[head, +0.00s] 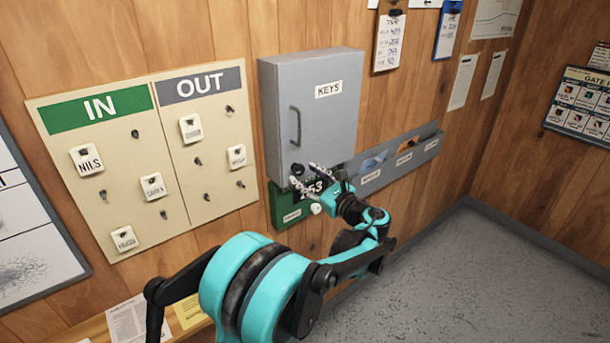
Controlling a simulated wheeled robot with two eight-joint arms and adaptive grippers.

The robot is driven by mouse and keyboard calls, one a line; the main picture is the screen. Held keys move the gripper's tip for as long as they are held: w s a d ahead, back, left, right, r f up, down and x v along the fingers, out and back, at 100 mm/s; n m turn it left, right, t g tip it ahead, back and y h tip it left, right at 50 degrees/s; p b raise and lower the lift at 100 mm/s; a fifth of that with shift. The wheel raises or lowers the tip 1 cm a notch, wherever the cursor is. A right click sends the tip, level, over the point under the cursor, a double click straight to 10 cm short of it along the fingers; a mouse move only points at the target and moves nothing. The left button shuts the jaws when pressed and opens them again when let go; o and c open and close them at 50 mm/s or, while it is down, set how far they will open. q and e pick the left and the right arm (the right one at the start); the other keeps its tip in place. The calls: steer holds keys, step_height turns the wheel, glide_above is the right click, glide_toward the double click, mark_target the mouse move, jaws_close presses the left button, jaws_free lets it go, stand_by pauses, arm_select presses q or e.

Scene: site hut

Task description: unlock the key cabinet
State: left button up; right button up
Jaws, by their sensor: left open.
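The grey key cabinet (328,117) hangs on the wooden wall, with a "KEYS" label and a vertical handle (296,126). Its door looks shut. A dark round lock (297,169) sits low on the door's left side. My left gripper (303,175) is open at the cabinet's lower left, close to the lock; I cannot tell whether it touches it. The fingers partly cover the cabinet's lower edge and what is below it. I see no key clearly. My right gripper is not in view.
An IN/OUT board (120,180) with name tags on pegs hangs left of the cabinet. A green holder (286,212) is below the cabinet, and a grey wall rack (405,160) is to the right. Papers lie on a ledge (95,328) at bottom left. Floor at right is clear.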

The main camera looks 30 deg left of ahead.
arm_select(q)
steer(key=shift+x, duration=1.05)
jaws_close()
steer(key=shift+n, duration=0.4)
steer(key=n, duration=0.3)
steer(key=shift+r+n, duration=0.1)
steer(key=shift+n, duration=0.2)
steer(key=n+p, duration=0.1)
steer(key=n, duration=0.8)
steer(key=shift+w, duration=0.1)
steer(key=shift+r+n+p, duration=0.1)
steer(key=shift+n+p, duration=0.2)
steer(key=shift+n, duration=2)
